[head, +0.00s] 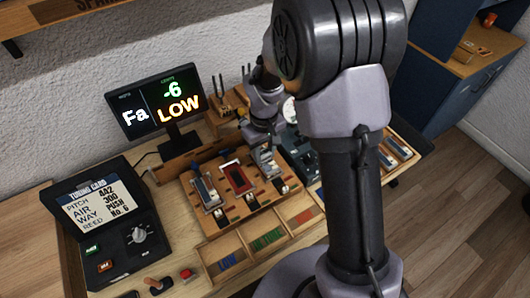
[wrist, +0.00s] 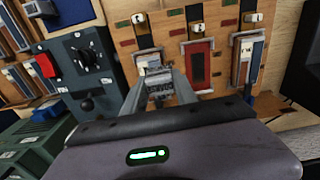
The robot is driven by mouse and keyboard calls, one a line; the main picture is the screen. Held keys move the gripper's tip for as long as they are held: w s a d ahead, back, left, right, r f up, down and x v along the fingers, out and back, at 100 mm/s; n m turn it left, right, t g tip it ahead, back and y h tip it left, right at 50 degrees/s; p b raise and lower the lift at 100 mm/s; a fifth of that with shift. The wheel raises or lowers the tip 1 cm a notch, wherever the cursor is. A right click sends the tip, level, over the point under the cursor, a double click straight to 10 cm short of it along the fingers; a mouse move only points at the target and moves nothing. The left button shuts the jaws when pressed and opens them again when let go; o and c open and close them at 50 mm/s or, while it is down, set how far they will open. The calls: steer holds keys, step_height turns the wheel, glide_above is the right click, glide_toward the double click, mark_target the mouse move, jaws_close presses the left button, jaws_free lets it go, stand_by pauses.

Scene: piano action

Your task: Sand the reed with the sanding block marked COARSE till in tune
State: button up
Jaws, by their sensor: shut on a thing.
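My gripper (wrist: 158,92) is shut on a small grey block (wrist: 160,84); no COARSE marking can be read on it. In the head view my gripper (head: 266,150) is low over the right part of the wooden reed board (head: 235,207). In the wrist view the block is at the near end of one of three plates. I cannot tell whether it touches the reed. A red-framed plate (head: 237,179) and a silver-blue plate (head: 206,191) lie to the left. The tuner screen (head: 158,102) reads Fa, -6 and LOW.
A card in a black case (head: 93,195) reads "Reed No. 6". A knob (head: 138,235) and red button (head: 186,274) sit by it. A tray with green, red and blue strips (head: 232,248) is in front. A dark machine (wrist: 83,60) stands beside the board.

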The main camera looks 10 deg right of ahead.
steer(key=shift+r+p, duration=0.9)
steer(key=shift+r, duration=0.55)
stand_by(3.9)
